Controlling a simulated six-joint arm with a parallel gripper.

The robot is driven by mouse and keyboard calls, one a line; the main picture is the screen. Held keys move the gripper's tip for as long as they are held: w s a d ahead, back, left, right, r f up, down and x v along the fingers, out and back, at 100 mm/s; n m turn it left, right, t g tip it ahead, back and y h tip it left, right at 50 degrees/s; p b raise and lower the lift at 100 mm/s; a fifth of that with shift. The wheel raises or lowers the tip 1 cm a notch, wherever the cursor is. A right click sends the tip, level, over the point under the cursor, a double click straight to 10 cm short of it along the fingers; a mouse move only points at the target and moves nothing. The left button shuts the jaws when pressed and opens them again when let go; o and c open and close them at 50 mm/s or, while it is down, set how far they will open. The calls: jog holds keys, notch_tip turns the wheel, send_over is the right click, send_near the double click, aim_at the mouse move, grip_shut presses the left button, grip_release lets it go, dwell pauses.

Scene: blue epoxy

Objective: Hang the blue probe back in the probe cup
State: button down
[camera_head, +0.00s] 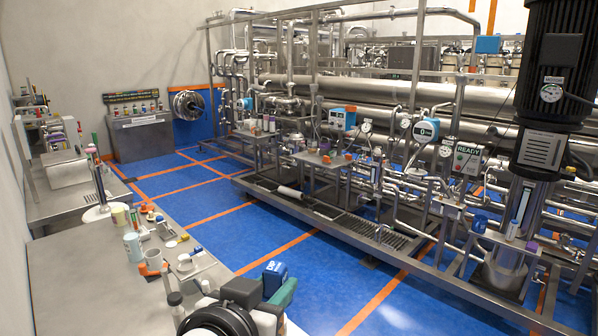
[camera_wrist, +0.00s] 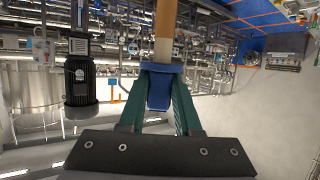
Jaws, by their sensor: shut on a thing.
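My gripper (camera_head: 280,287) is at the bottom centre of the head view, raised beside the near bench. Its green fingers are shut on the blue probe (camera_head: 273,272), whose blue head has a white marking. In the wrist view, the probe (camera_wrist: 160,88) sits between the two green fingers of my gripper (camera_wrist: 163,95). A tan shaft (camera_wrist: 166,38) extends upward from the blue part to the top of the picture. Several small cups stand on the bench left of my gripper. I cannot tell which is the probe cup.
The steel bench (camera_head: 75,275) fills the lower left. Blue floor (camera_head: 265,240) lies between bench and pipe skid (camera_head: 400,255).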

jog(key=w+d, duration=0.4)
jog(key=d, duration=0.9)
jog(key=w+a+f, duration=0.4)
jog(key=w, duration=0.4)
jog(key=w+a+f, duration=0.4)
jog(key=w+a, duration=0.1)
jog(key=w, duration=0.2)
jog(key=w+a+f, duration=0.7)
jog(key=f, duration=0.4)
jog(key=shift+f+t, duration=0.15)
jog(key=shift+t, duration=0.15)
jog(key=shift+a, duration=0.1)
jog(key=shift+f, duration=2.8)
notch_tip(320, 180, down, 6)
jog(key=shift+f, duration=0.2)
jog(key=shift+r, duration=0.15)
